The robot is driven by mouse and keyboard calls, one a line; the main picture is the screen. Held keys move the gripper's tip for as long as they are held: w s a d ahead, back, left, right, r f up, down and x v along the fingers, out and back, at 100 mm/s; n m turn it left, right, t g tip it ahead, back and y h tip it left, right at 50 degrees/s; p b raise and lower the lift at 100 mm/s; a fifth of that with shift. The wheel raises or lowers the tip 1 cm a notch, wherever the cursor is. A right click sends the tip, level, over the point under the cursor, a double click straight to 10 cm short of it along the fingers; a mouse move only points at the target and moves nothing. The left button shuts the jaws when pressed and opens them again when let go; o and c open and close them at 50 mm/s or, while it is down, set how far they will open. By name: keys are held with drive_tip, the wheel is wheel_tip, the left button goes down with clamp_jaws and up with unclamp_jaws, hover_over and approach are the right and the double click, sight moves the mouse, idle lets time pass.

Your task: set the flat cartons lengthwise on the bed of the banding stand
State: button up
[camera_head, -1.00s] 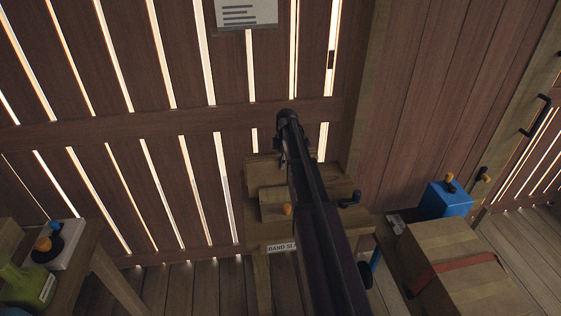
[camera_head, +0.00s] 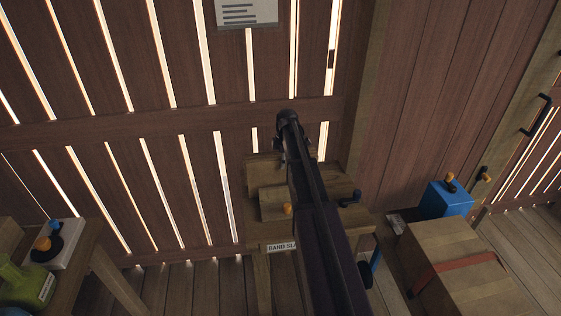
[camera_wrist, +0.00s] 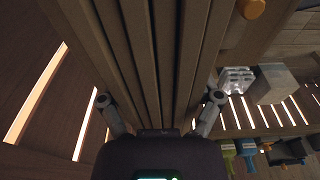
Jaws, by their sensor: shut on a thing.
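In the wrist view, a stack of flat brown cartons (camera_wrist: 165,60) stands on edge as several parallel layers between the two fingers of my gripper (camera_wrist: 162,114). The fingers are closed against its outer sides, and its far end runs out of the top of the picture. In the head view, the wooden banding stand (camera_head: 262,232), with a partly hidden label, is in the middle. My arm crosses in front of it and hides much of its bed, my fingers and the cartons. Whether the cartons touch the bed cannot be told.
A block with an orange knob (camera_head: 275,204) and a dark blue handle (camera_head: 351,199) sit on the stand. At right are a strapped box (camera_head: 455,245) and a blue container (camera_head: 445,200). A green bottle (camera_head: 30,283) is at lower left. A slatted wall stands close behind.

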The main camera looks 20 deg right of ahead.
drive_tip(key=shift+f+b, duration=0.5)
drive_tip(key=shift+f, duration=0.05)
idle(0.7)
drive_tip(key=o, duration=1.1)
drive_tip(key=shift+r, duration=0.1)
